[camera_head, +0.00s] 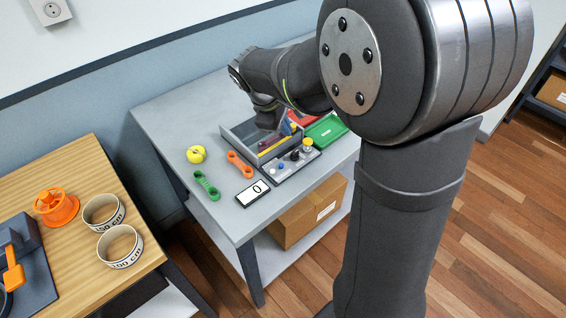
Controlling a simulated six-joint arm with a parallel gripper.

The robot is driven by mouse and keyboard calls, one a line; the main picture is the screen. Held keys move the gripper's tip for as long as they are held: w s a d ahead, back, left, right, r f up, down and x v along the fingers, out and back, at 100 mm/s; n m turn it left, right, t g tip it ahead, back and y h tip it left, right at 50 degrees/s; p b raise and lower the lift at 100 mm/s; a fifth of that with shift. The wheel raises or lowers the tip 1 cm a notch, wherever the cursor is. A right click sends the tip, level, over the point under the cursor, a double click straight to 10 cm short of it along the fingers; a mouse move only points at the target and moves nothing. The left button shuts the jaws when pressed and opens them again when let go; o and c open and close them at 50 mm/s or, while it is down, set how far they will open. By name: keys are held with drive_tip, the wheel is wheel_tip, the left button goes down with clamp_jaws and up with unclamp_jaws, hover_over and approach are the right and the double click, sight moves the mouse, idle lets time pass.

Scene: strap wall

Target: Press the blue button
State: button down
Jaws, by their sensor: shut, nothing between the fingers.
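A grey control panel (291,170) lies near the front edge of the grey table. The small blue button (281,166) is on its left part. A pale button (271,171), a dark knob (295,156) and a yellow knob (308,145) are also on the panel. My gripper (268,120) points down behind the panel, above or inside a grey open box, apart from the blue button. It is shut and empty; its fingertips are hard to make out.
The grey box (238,147) holds several small items behind the panel. A display (252,193) reading 0, orange (240,164) and green (206,185) links and a yellow apple-like object (196,154) lie left. A green tray (326,131) is right.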

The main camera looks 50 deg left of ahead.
sight(279, 166)
drive_tip(key=shift+s+a+f+n+t+y, duration=0.25)
drive_tip(key=shift+f+n+t, duration=0.15)
drive_tip(key=shift+n, duration=0.45)
drive_tip(key=shift+s+a+f+n+t+y, duration=0.15)
drive_tip(key=shift+f+n+t+y, duration=0.15)
drive_tip(key=shift+n+t, duration=0.45)
drive_tip(key=shift+s+a+f+n+t+y, duration=0.2)
drive_tip(key=shift+f+n+t+y, duration=0.1)
drive_tip(key=shift+n, duration=0.7)
drive_tip(key=shift+f, duration=4.4)
drive_tip(key=shift+f, duration=0.45)
drive_tip(key=shift+f, duration=0.4)
drive_tip(key=shift+r, duration=0.85)
